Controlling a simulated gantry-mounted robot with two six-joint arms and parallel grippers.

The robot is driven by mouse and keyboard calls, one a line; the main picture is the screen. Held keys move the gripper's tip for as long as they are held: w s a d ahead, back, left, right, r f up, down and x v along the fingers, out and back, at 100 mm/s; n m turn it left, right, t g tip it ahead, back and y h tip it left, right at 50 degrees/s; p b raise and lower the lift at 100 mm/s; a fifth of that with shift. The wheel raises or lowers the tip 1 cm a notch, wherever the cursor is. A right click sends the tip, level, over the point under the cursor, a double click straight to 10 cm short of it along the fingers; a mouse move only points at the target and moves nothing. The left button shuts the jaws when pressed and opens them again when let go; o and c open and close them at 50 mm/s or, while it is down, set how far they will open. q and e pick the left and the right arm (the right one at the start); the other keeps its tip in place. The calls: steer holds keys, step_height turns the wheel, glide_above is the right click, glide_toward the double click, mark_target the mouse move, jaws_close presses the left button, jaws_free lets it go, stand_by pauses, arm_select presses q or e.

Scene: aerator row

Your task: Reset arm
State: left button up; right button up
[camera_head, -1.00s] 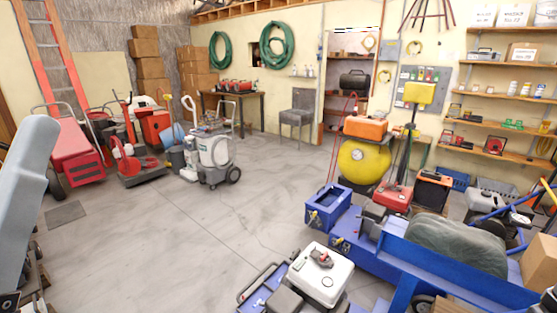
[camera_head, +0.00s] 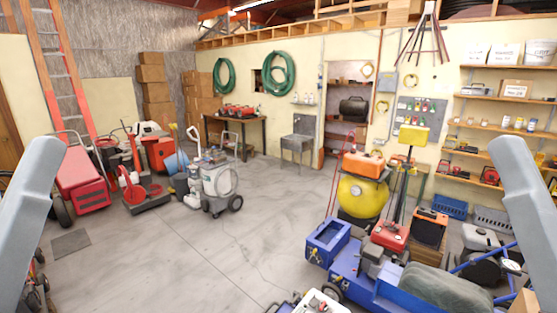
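My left arm shows only as a grey link at the left edge, and my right arm as a grey link at the right edge. Both links are raised and slant outward toward the bottom corners. Neither gripper shows in the head view, so whether they hold anything is hidden.
A blue wheeled machine (camera_head: 340,255) stands at the lower right, with a yellow tank (camera_head: 361,197) behind it. A grey-white wheeled machine (camera_head: 220,178) and red machines (camera_head: 84,183) stand at the left. Shelves (camera_head: 505,130) line the right wall. The concrete floor (camera_head: 200,260) in the middle is clear.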

arm_select(q)
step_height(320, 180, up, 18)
steer(key=p, duration=1.4)
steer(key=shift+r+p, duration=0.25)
steer(key=shift+p, duration=0.05)
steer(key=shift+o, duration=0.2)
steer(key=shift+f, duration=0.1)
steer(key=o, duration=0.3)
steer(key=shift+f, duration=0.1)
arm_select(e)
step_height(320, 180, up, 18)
